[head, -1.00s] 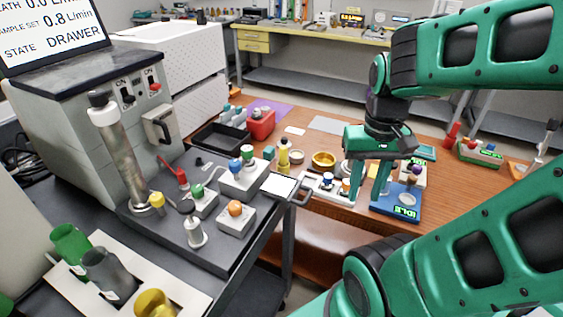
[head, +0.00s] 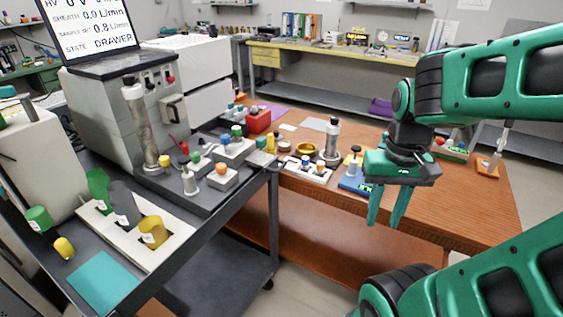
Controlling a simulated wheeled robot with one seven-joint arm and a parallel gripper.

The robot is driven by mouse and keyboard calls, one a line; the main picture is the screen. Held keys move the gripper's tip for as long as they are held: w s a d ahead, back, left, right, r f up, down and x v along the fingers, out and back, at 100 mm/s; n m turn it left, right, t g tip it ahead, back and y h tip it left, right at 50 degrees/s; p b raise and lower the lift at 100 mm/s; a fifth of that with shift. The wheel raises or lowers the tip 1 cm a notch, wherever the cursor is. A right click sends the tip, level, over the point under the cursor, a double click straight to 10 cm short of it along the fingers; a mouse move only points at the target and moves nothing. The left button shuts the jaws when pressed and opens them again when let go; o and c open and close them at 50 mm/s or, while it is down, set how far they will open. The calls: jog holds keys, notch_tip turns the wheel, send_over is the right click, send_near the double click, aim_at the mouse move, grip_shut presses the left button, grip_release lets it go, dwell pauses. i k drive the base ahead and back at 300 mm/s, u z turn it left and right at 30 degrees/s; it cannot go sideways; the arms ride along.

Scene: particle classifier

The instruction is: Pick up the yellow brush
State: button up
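No brush is clear enough to name with certainty. A small upright yellow object with a dark top (head: 270,143) stands at the left part of the wooden table, close to the grey machine's drawer; at this size I cannot tell if it is the yellow brush. A short yellow cylinder (head: 64,248) lies on the dark cart at lower left, also unclear. My gripper (head: 385,222) points down with its two green fingers apart and nothing between them. It appears in front of the wooden table's near edge, well to the right of both yellow objects.
The wooden table (head: 440,215) holds a blue device (head: 357,183), a dark-topped metal cylinder (head: 331,142), a gold bowl (head: 306,149) and a red box (head: 258,120). Floor is free between cart and table.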

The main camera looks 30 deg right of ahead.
aim_at(270, 136)
jog(key=u, duration=0.1)
jog(key=k, duration=0.25)
jog(key=z, duration=0.2)
jog(key=i, duration=1.2)
jog(key=u, duration=0.1)
